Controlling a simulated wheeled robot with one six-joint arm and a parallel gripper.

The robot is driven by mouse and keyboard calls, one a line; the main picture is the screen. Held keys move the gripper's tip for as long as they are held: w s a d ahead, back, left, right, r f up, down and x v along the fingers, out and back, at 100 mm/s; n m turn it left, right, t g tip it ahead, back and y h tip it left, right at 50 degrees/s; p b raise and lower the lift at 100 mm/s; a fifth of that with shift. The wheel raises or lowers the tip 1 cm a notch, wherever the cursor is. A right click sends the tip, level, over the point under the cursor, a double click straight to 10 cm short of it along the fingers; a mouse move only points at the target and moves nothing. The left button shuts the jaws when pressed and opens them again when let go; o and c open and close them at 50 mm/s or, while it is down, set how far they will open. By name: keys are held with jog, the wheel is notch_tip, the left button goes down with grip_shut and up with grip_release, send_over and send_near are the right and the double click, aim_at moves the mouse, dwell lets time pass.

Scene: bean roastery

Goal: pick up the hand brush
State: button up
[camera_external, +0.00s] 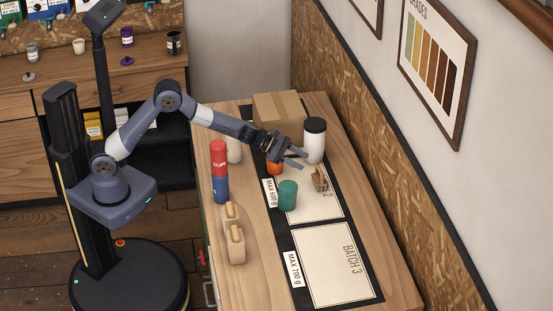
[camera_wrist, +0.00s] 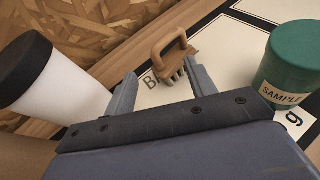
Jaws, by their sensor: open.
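The hand brush (camera_external: 320,179) has a looped brown wooden handle and short dark bristles. It stands on the pale batch 2 card (camera_external: 322,211), near the card's far end. In the wrist view the brush (camera_wrist: 173,55) shows just beyond the fingertips, toward the upper middle, with its handle arching up. My gripper (camera_external: 304,159) is open and empty, above the table and a little short of the brush in the outside view. Its two fingers also show in the wrist view (camera_wrist: 160,72), spread apart with nothing between them.
A white canister with a black lid (camera_external: 314,143) stands close behind my gripper. A green sample jar (camera_external: 288,194) stands left of the brush. An orange item (camera_external: 274,169), a red-and-blue cylinder (camera_external: 220,172) and a cardboard box (camera_external: 279,108) are nearby. The batch 3 card (camera_external: 335,265) is bare.

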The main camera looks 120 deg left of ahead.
aim_at(312, 174)
jog(key=shift+p+x, duration=1.35)
jog(key=shift+x, duration=1.6)
jog(key=shift+d, duration=0.1)
grip_shut()
